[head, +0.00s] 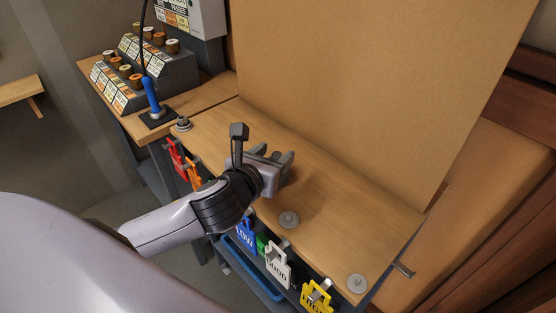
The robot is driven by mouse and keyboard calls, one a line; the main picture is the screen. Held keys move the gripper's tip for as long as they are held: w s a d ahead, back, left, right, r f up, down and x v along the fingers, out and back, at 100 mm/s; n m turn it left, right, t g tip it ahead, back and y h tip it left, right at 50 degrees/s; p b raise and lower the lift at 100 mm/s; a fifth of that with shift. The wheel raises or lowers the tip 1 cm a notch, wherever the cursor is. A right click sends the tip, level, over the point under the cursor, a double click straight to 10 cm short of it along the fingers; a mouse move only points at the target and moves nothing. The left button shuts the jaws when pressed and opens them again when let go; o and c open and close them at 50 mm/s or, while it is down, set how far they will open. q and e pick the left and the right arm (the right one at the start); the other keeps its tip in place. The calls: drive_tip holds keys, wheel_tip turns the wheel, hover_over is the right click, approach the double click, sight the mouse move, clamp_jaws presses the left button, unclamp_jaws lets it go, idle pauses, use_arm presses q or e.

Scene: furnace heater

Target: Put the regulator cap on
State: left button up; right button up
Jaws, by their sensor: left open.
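My left gripper (276,158) is open over the wooden bench top (340,205), with nothing visible between its fingers. A small grey metal fitting with a round top (183,123) stands at the bench's left end, left of the gripper. One flat grey disc (289,219) with a small raised middle lies in front of and right of the gripper. A similar disc (357,284) lies near the front right corner. I cannot tell which of these, if any, is the regulator cap. The gripper appears apart from all three. My right gripper is not in view.
A tall plain board (370,90) rises behind the bench. Coloured tags, including yellow (317,296), white (278,264) and red (175,158), hang along the front edge. Labelled racks of small jars (125,75) and a blue-handled tool (152,98) stand at the left.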

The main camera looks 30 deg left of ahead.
sight(275, 156)
use_arm(q)
drive_tip(key=w, duration=0.1)
drive_tip(key=w+f, duration=0.2)
drive_tip(key=shift+w+a, duration=0.25)
drive_tip(key=shift+a, duration=0.05)
drive_tip(key=shift+w+f, duration=0.25)
drive_tip(key=shift+w, duration=0.3)
clamp_jaws()
